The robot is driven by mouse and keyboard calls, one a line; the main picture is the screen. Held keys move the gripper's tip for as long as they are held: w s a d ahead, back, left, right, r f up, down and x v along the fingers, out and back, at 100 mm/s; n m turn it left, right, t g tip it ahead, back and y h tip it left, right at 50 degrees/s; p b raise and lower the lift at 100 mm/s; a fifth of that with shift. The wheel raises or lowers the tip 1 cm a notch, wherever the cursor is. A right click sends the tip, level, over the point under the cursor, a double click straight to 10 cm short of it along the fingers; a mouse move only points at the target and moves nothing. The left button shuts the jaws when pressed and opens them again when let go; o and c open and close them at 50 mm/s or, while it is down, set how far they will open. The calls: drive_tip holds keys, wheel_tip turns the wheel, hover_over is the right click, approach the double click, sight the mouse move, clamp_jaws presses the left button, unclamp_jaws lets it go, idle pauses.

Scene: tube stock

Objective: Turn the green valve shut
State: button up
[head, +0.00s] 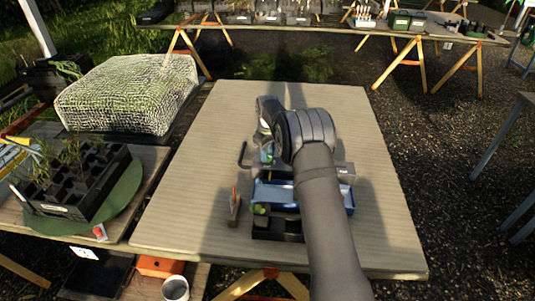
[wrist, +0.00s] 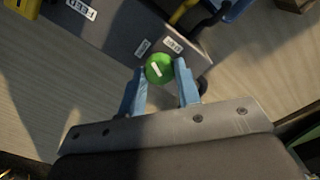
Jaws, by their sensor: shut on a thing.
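The green valve (wrist: 159,68) shows in the wrist view as a round green knob with a white mark across its top. The white mark runs at a slant, from upper left to lower right.
A blue tray (head: 272,194) and a black pot tray (head: 277,229) stand near my arm on the table (head: 180,205). A small upright holder (head: 234,207) is left of them. A seedling tray (head: 78,183) and a netted block (head: 130,95) stand at left. The table's right side is clear.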

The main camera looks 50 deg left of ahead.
sight(268, 156)
drive_tip(key=m, duration=0.6)
drive_tip(key=shift+m, duration=0.3)
drive_tip(key=m, duration=0.6)
idle(0.3)
drive_tip(key=o, duration=1)
drive_tip(key=shift+c, duration=0.2)
drive_tip(key=shift+r, duration=0.1)
wheel_tip(268, 156, up, 17)
drive_tip(key=shift+r, duration=0.15)
